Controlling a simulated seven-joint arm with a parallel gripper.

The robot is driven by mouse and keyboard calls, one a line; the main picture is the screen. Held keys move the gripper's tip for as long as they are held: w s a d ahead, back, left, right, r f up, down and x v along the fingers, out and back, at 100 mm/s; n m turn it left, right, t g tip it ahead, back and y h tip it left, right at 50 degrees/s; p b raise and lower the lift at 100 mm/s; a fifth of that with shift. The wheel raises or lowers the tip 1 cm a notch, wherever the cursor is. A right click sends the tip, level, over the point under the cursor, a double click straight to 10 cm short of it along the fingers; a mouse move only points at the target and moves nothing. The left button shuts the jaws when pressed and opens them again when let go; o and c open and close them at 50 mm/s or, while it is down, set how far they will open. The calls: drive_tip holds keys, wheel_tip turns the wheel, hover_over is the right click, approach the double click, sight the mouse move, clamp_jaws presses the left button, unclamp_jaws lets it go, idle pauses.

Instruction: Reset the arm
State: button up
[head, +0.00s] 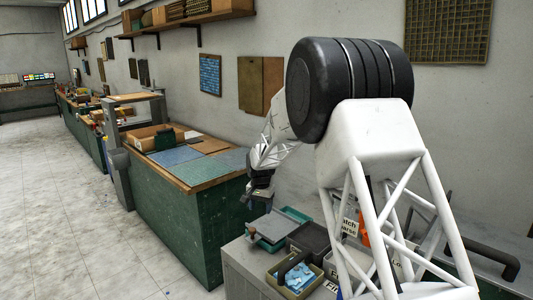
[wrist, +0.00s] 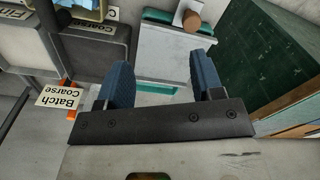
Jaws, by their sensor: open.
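My gripper (head: 258,192) hangs in the head view at the end of my folded arm, beside the green workbench and above the near grey cabinet's trays. In the wrist view its two blue fingers (wrist: 160,80) are spread apart with nothing between them. A gap shows between the fingertips. My white and black arm links fill the right of the head view and hide part of the near cabinet top.
A green workbench (head: 178,222) with mosaic sheets (head: 176,156) stands left of my gripper. A grey cabinet (head: 240,271) below carries a teal tray (head: 292,214), dark bins (head: 309,238) and a bin of blue pieces (head: 297,277). A "Batch Coarse" label (wrist: 60,97) shows in the wrist view. The left floor is clear.

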drive_tip(key=s+d+r+n, duration=0.1)
drive_tip(key=s+d+r, duration=0.45)
drive_tip(key=s, duration=0.35)
drive_tip(key=s+d+r+t, duration=0.1)
drive_tip(key=s+d+r, duration=0.4)
drive_tip(key=s, duration=0.4)
drive_tip(key=s+d+r+n, duration=0.1)
drive_tip(key=s+d+r, duration=0.2)
drive_tip(key=s+r, duration=0.5)
drive_tip(key=s+d, duration=0.2)
drive_tip(key=s, duration=0.8)
drive_tip(key=s+d+f+n+t, duration=0.1)
drive_tip(key=s+d, duration=0.2)
drive_tip(key=s, duration=0.8)
drive_tip(key=s+d+f, duration=0.1)
drive_tip(key=s+d, duration=0.1)
drive_tip(key=s, duration=0.9)
drive_tip(key=shift+d+f+n, duration=0.2)
drive_tip(key=shift+d+n, duration=0.05)
drive_tip(key=shift+n, duration=0.15)
